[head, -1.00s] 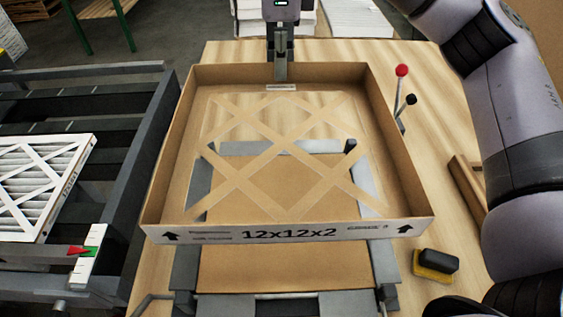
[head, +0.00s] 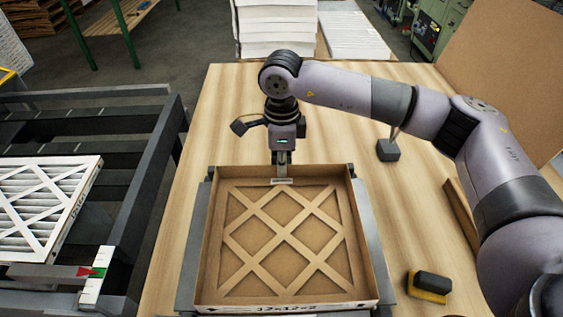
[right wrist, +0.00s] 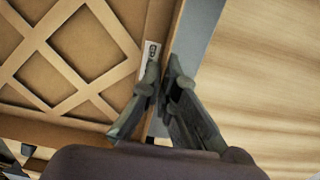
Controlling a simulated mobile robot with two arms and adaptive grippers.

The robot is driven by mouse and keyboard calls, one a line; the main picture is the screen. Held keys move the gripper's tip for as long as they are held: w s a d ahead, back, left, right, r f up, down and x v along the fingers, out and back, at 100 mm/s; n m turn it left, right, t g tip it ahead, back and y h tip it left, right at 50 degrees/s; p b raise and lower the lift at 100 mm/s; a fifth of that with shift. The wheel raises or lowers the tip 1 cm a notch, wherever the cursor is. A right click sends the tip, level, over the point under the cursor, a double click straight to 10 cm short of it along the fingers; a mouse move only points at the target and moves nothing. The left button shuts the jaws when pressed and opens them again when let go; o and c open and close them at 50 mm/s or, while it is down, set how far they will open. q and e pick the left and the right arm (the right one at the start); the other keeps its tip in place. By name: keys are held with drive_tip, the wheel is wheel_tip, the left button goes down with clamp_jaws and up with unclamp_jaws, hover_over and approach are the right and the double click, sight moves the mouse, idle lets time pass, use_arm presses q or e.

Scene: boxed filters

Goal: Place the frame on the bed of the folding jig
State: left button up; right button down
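The frame (head: 228,250) is a brown cardboard square with low walls, a diagonal lattice and a "12x12x2" label on its near wall. It lies roughly level over the folding jig (head: 191,255), whose grey side parts show at its left and right. The bed is hidden under the frame, so I cannot tell whether the frame rests fully on it. My right gripper (head: 283,172) is at the middle of the far wall. In the right wrist view, its fingers (right wrist: 163,72) straddle and close on that wall of the frame (right wrist: 93,73). My left gripper is out of view.
A roller rack (head: 120,225) with a white pleated filter (head: 38,215) stands at left. A black-and-yellow block (head: 430,286) lies right of the jig. The wooden table is clear behind the frame.

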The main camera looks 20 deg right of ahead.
drive_tip(key=shift+f, duration=0.35)
drive_tip(key=c, duration=1.8)
unclamp_jaws()
